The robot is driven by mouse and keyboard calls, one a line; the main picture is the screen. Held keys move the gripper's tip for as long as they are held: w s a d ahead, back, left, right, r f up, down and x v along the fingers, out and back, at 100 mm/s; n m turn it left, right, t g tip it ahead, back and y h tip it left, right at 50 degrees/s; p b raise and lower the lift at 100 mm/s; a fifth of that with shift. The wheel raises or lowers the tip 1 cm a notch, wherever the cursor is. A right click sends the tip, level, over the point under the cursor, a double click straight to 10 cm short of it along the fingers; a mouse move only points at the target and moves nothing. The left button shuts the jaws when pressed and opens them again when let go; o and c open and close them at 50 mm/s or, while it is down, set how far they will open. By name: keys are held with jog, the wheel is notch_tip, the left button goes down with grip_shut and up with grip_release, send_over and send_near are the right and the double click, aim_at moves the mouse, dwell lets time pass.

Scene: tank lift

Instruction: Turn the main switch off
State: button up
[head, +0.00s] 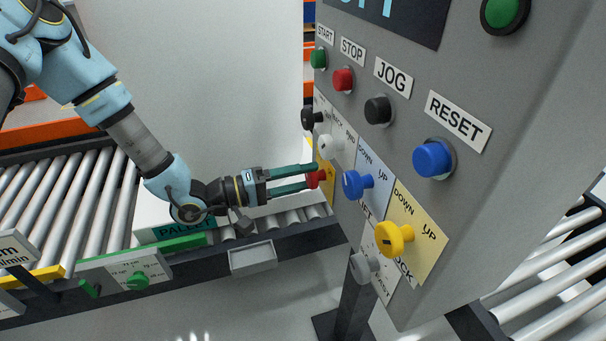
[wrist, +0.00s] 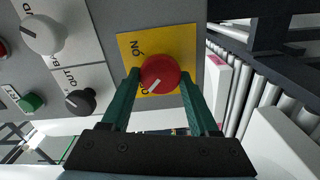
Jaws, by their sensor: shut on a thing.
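The main switch is a red round knob (wrist: 160,75) on a yellow plate (wrist: 130,47) of the grey control panel. The plate reads ON; the other marking is partly hidden. A pale line on the knob points down and left in the wrist view. In the head view the red knob (head: 315,179) sits at the panel's lower left edge. My gripper (head: 307,178) reaches it from the left, its two green fingers shut on the knob from both sides. The fingers also show in the wrist view (wrist: 160,88).
Near the red knob are a black knob (head: 309,117), a white knob (head: 328,146), a blue knob (head: 353,185) and a yellow knob (head: 391,238). Push buttons, among them a blue RESET (head: 432,158), line the panel above. A roller conveyor (head: 60,205) runs below my arm.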

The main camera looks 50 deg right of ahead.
dwell(0.4)
jog(key=o, duration=1.4)
jog(key=b+v, duration=0.2)
jog(key=v, duration=0.9)
jog(key=shift+s, duration=0.1)
